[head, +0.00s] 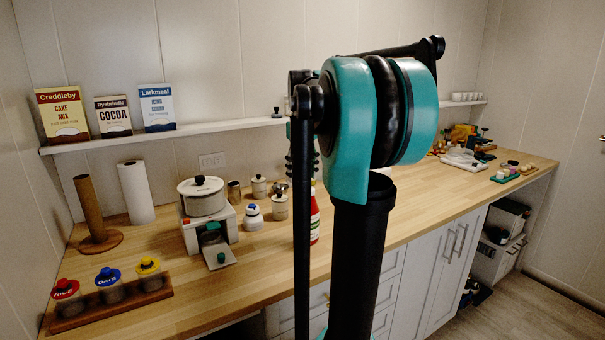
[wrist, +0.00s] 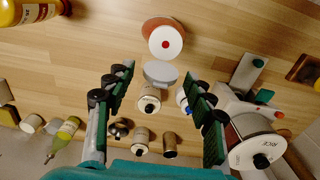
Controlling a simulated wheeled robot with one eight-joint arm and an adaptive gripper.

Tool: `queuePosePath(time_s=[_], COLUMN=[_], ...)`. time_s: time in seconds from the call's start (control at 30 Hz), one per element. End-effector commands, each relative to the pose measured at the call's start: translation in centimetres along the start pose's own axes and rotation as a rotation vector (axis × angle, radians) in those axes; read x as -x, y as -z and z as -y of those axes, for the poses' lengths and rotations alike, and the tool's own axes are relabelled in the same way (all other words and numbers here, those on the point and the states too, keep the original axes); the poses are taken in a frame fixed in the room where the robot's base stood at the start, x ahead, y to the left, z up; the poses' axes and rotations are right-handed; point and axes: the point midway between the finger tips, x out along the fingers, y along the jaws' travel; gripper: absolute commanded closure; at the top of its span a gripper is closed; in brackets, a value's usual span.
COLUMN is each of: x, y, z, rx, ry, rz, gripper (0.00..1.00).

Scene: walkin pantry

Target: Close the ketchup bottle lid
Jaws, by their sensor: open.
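The ketchup bottle (head: 314,222) stands upright on the counter in the head view, red with a pale label and partly hidden behind my arm. In the wrist view I see it from above: its red body (wrist: 150,27) lies under a white cap top (wrist: 165,42) with a red spout in the middle. The pale round lid (wrist: 160,74) is flipped open to the side of the cap toward me. My gripper (wrist: 158,76) is open and empty, with its fingers on either side of the lid. I see no clear contact. In the head view my gripper is mostly hidden behind the arm.
Several canisters (wrist: 140,138) and a white cooker (head: 203,199) stand close by. A jar rack (head: 110,302) and paper towel roll (head: 136,192) are at left. Another bottle (wrist: 28,12) is in the wrist view's upper left corner. A shelf (head: 165,134) runs along the wall.

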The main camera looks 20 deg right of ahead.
Motion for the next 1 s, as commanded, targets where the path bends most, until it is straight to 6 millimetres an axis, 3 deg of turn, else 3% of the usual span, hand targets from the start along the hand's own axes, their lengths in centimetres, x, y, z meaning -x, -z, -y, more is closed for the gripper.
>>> queuePosePath(time_s=[0.3,0.7,1.0], x=[-0.24,-0.22,-0.17], y=[0.0,0.0,-0.29], z=[0.0,0.0,0.03], rx=[0.0,0.0,-0.001], ry=[0.0,0.0,0.001], rz=[0.0,0.0,-0.043], gripper=[0.46,0.94,0.94])
